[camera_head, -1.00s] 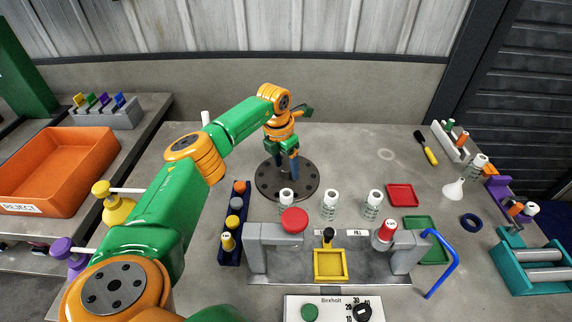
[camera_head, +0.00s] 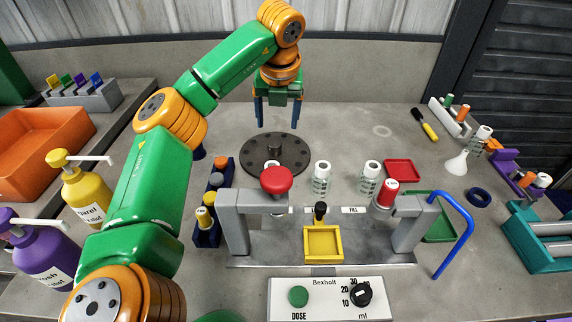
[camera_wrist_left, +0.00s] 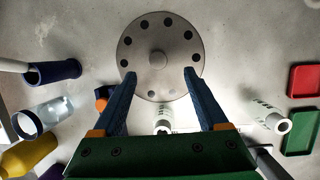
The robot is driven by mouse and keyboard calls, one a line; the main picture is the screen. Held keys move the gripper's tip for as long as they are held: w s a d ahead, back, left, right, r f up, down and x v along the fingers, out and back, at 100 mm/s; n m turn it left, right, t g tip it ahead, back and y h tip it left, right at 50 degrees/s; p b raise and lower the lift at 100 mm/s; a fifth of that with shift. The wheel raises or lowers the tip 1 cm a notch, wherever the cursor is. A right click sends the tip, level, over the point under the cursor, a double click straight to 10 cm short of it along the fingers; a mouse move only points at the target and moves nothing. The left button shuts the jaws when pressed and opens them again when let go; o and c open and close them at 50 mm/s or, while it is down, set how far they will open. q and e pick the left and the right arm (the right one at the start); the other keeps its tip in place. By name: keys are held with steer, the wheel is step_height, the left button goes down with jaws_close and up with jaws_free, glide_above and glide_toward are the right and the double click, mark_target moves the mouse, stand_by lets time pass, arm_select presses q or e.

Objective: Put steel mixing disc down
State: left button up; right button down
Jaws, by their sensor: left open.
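The steel mixing disc (camera_head: 290,160) lies flat on the grey table behind the dispenser stand. It is a dark round plate with a ring of holes and a central knob. In the left wrist view the disc (camera_wrist_left: 178,75) lies below and ahead of the fingers, its knob clear of them. My left gripper (camera_head: 279,126) is open and empty, raised above and behind the disc in the head view. Its blue fingers (camera_wrist_left: 159,75) are spread wide in the wrist view. My right gripper is not in view.
The dispenser stand with a red knob (camera_head: 277,180) and yellow tray (camera_head: 323,243) is in front of the disc. White bottles (camera_head: 321,178) stand close by. A dark rack (camera_head: 208,233) is to the left. The table behind the disc is clear.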

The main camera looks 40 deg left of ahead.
mark_target(274, 143)
arm_select(q)
steer(key=n, duration=0.1)
steer(key=f+n, duration=0.1)
steer(key=d+f+y+b, duration=0.1)
steer(key=shift+w+n, duration=0.25)
steer(key=shift+n, duration=0.15)
steer(key=x, duration=0.3)
steer(key=s+a+x, duration=0.1)
steer(key=x, duration=0.1)
steer(key=shift+w+f, duration=0.1)
steer(key=shift+f, duration=0.15)
steer(key=shift+w+a+f, duration=0.15)
steer(key=shift+f, duration=0.3)
jaws_close()
steer(key=shift+r, duration=0.1)
